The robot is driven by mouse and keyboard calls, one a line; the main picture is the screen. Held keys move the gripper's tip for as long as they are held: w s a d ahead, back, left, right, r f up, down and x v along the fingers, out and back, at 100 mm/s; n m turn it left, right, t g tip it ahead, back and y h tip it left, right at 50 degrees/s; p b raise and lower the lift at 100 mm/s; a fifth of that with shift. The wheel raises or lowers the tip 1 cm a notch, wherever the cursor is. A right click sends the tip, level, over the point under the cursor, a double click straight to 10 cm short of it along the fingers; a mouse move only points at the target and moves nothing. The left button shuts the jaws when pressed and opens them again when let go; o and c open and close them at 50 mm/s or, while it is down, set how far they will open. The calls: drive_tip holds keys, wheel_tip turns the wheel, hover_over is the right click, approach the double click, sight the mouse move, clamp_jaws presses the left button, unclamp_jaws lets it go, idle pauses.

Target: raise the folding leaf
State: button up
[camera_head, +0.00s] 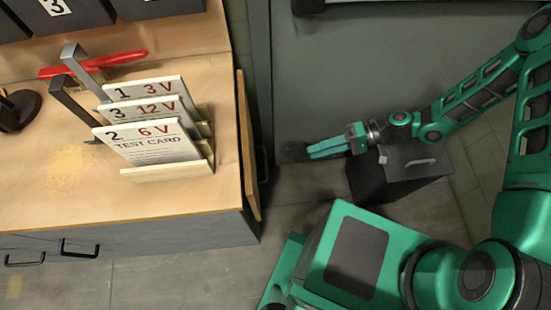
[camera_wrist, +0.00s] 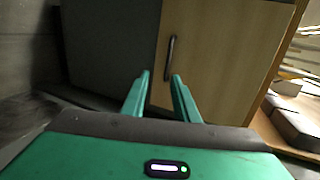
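The folding leaf (camera_head: 248,150) is a light wooden panel hanging down along the right side of the workbench, seen nearly edge-on in the head view. In the wrist view its broad face (camera_wrist: 215,65) fills the middle and right. A dark bar handle (camera_wrist: 172,57) is on that face. My gripper (camera_head: 312,152) is to the right of the leaf, pointing left toward it with a gap between. In the wrist view my gripper (camera_wrist: 160,84) has its two green fingers apart, with nothing between them. The handle is beyond the fingertips, not touched.
The bench top (camera_head: 70,195) carries a rack of test cards (camera_head: 150,140), a red-handled tool (camera_head: 92,64) and a black object (camera_head: 18,110) at left. A dark box (camera_head: 400,180) stands below my forearm. Grey floor (camera_head: 170,270) shows in front of the bench.

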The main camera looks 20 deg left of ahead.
drive_tip(key=s+a+f+y, duration=0.1)
drive_tip(key=s+a+f, duration=0.2)
drive_tip(key=s+a, duration=0.4)
drive_tip(key=a, duration=0.5)
drive_tip(key=shift+s+a+f+y, duration=0.2)
drive_tip(key=shift+s+a+y, duration=0.1)
drive_tip(key=shift+s+a, duration=0.1)
drive_tip(key=shift+c, duration=0.3)
